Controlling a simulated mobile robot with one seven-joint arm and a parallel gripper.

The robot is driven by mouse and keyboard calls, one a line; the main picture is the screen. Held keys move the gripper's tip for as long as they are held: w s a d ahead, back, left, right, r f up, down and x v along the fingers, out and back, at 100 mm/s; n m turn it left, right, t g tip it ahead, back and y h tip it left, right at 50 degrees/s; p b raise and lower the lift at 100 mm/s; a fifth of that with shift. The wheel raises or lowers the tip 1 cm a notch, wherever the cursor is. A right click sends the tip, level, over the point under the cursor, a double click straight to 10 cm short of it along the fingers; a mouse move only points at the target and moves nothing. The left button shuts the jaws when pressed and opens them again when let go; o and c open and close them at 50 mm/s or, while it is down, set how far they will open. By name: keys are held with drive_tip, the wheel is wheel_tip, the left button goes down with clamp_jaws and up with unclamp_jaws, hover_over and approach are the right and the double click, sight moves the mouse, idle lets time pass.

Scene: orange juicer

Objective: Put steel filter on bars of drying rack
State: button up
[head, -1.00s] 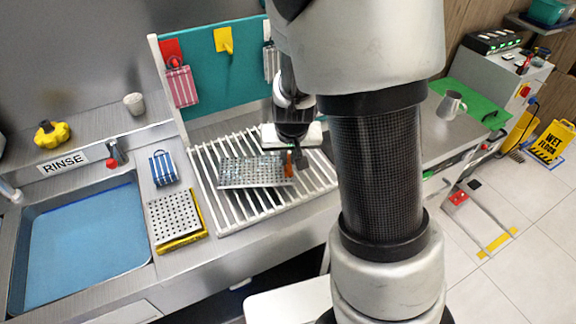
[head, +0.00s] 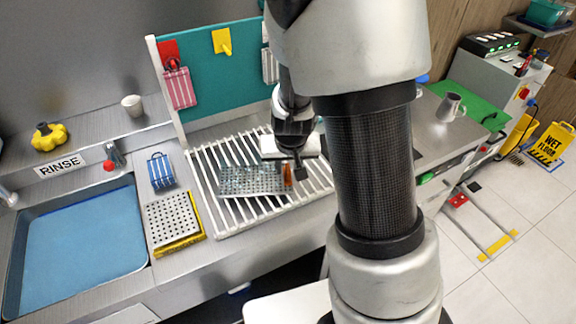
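The steel filter (head: 248,181), a perforated grey plate with an orange tab (head: 288,175) at its right end, lies nearly flat over the white bars of the drying rack (head: 222,219). It looks at or very close to the bars; any small gap is hidden. My gripper (head: 297,172) points down at the filter's right end, its dark finger beside the orange tab. The fingers are small and overlap in this view, so whether they grip the tab is unclear.
A second perforated plate (head: 172,217) lies on a yellow tray (head: 180,245) left of the rack. A blue-striped item (head: 161,171), a sink (head: 75,245) and a teal pegboard (head: 215,75) surround it. A white block (head: 268,147) sits behind my gripper.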

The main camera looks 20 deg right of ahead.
drive_tip(key=s+r+p, duration=0.2)
drive_tip(key=s+r, duration=0.4)
drive_tip(key=r, duration=0.3)
drive_tip(key=s+a+r+n+p, duration=0.1)
drive_tip(key=s+r, duration=0.6)
drive_tip(key=r, duration=0.3)
drive_tip(key=s+a+r+n+t+p, duration=0.1)
drive_tip(key=s+r+p, duration=0.1)
drive_tip(key=s+r, duration=0.5)
wheel_tip(320, 180, up, 3)
drive_tip(key=shift+s+r+y+p, duration=0.2)
drive_tip(key=shift+y+p, duration=0.15)
drive_tip(key=shift+y, duration=0.05)
drive_tip(key=shift+a, duration=0.1)
